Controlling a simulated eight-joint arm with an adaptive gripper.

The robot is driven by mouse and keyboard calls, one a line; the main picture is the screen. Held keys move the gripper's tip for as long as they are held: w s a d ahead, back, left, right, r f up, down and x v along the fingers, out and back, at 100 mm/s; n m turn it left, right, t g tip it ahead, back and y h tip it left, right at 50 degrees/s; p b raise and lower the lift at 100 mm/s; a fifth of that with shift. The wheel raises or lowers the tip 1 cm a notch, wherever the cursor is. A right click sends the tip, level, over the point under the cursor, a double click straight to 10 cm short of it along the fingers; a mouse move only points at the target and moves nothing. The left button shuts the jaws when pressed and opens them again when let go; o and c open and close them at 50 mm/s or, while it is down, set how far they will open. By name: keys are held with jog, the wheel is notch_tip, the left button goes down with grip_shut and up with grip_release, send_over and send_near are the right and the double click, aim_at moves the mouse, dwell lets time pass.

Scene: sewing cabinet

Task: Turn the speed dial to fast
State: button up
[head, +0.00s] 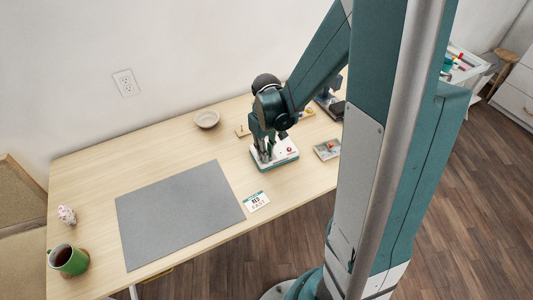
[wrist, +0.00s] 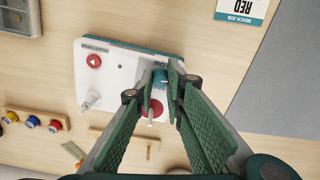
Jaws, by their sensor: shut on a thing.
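The white control box with teal sides (head: 286,159) stands on the table in the head view. The box also fills the middle of the wrist view (wrist: 112,76). My gripper (wrist: 164,78) points down at its top face, with its fingertips shut on a small teal knob, the speed dial (wrist: 160,76). Part of a label, seemingly ending in "OW", shows beside the knob. The dial's pointer and the fast mark are hidden by the fingers. In the head view my gripper (head: 264,151) is over the box's left part and hides the dial.
A red button with a triangle (wrist: 93,61) and a white post (wrist: 90,100) are on the box. A red disc (wrist: 153,108) is close to the fingers. Thread spools (wrist: 32,122) stand in a rack nearby. A card (head: 256,201) and grey mat (head: 180,212) lie left of the box.

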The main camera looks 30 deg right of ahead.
jog(key=m, duration=0.4)
jog(key=shift+m, duration=0.3)
jog(key=m+b, duration=0.1)
jog(key=m, duration=0.9)
jog(key=shift+m, duration=0.4)
jog(key=m, duration=0.4)
jog(key=shift+m, duration=0.4)
jog(key=o, duration=0.9)
